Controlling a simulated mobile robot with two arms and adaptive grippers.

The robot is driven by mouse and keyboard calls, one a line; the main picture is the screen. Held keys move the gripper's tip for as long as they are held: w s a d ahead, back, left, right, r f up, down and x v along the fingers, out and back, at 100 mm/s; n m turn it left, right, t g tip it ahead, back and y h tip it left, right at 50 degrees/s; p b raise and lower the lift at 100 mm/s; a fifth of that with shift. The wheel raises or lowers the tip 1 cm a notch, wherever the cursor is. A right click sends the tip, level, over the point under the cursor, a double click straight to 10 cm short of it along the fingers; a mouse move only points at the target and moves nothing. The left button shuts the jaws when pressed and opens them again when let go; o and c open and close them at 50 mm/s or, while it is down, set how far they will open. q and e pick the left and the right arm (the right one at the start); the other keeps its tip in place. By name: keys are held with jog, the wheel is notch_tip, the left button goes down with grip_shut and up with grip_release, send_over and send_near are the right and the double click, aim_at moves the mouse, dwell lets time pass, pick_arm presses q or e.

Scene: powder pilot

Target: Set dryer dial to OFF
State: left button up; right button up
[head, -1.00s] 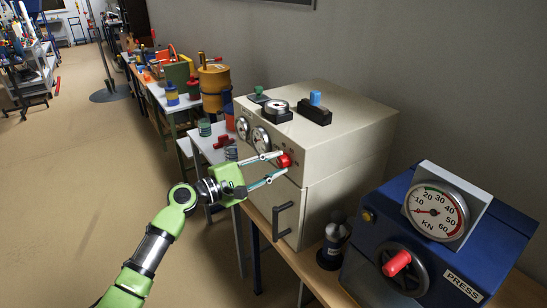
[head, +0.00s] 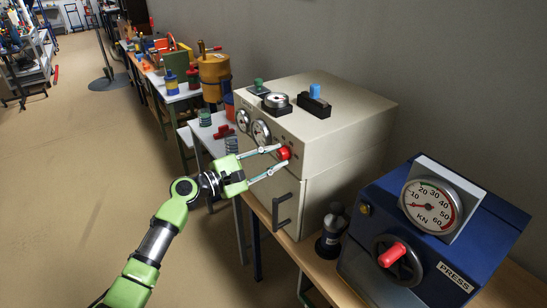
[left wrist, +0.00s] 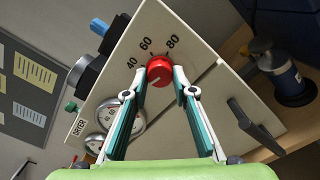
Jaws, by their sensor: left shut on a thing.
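The dryer (head: 335,140) is a cream box on the bench. Its red round dial (head: 284,153) is on the front panel, above the door handle. In the left wrist view the dial (left wrist: 160,70) has 40, 60 and 80 printed around it; a small pale mark shows on its face. No OFF label is readable. My left gripper (head: 279,159) has its two fingertips closed on opposite sides of the dial; the left wrist view shows the same grip (left wrist: 160,76). My right gripper is not in view.
A blue press (head: 440,235) with a gauge and red-handled wheel stands at right. A dark bottle-like object (head: 332,232) is between it and the dryer. A black door handle (head: 282,212) projects below the dial. Open floor (head: 80,170) lies at left.

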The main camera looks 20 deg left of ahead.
pick_arm(q)
jog(key=o, duration=1.1)
jog(key=shift+r, duration=0.2)
jog(key=shift+w+f, duration=0.1)
jog(key=shift+w, duration=0.05)
jog(key=v, duration=1.2)
jog(key=shift+f, duration=0.1)
